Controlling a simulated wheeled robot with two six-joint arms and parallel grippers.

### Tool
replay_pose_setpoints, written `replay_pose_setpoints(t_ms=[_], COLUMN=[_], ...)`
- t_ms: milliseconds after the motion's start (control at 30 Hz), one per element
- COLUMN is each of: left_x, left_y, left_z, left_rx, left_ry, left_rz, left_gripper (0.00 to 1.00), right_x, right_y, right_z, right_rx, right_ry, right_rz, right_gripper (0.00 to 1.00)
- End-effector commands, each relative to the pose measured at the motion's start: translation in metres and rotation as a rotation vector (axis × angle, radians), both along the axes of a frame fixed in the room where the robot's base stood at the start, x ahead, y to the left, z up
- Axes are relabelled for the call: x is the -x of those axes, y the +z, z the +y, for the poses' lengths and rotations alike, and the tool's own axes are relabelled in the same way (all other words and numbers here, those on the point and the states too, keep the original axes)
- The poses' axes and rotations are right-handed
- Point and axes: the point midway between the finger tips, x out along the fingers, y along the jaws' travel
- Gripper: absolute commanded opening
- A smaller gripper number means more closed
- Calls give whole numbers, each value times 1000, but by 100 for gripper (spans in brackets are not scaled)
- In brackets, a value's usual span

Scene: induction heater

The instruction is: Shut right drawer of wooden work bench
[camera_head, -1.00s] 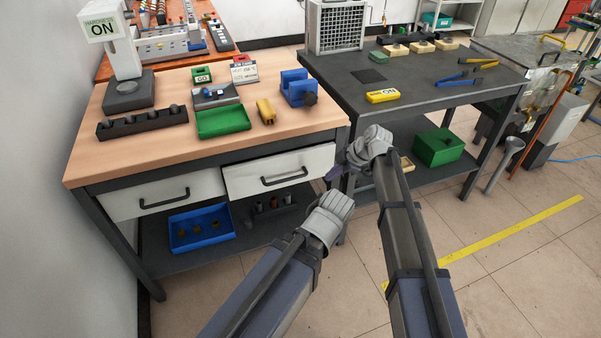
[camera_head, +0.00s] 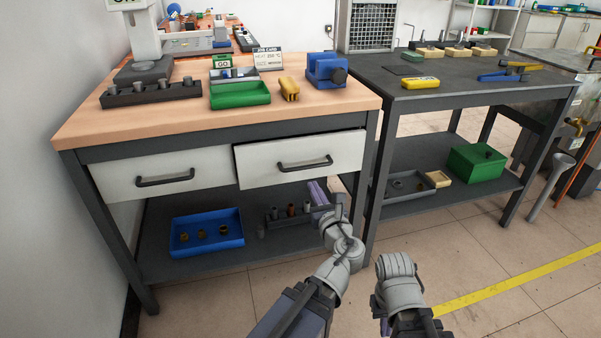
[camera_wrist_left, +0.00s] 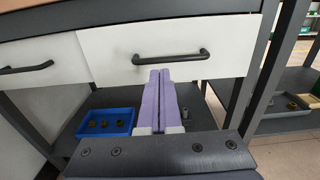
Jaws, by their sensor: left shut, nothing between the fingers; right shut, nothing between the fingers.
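The wooden work bench (camera_head: 110,122) stands at the left with two white drawers. Its right drawer (camera_head: 258,165) is slightly open, its front standing forward of the left drawer (camera_head: 205,168). Its dark handle (camera_head: 305,164) also shows in the left wrist view (camera_wrist_left: 171,58). My left gripper (camera_head: 317,188) is shut and empty, its purple fingers together. In the left wrist view the fingertips (camera_wrist_left: 160,74) appear just below the handle; I cannot tell whether they touch the drawer.
Below the drawers, a shelf holds a blue tray (camera_head: 187,249) and a dark rack (camera_head: 290,220) with small cylinders. A dark metal table (camera_head: 470,97) stands close on the right, with a green box (camera_head: 476,160) on its lower shelf. Floor in front is free.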

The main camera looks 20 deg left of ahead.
Motion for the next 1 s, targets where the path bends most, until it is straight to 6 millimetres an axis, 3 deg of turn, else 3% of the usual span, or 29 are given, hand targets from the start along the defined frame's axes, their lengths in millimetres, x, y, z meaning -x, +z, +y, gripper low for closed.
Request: replay_pose_setpoints(t_ms=[267,700,1000], left_x=[-11,-83,-112], left_y=[1,1,1], left_z=[6,54,75], left_rx=[-7,-4,-4], left_ry=[1,3,1], left_rz=[1,1,1], left_gripper=[0,0,0], right_x=[0,0,0], right_y=[1,0,0], right_z=[0,0,0], right_rx=[1,0,0], right_ry=[-5,-3,-3], right_rz=[0,0,0], right_gripper=[0,0,0])
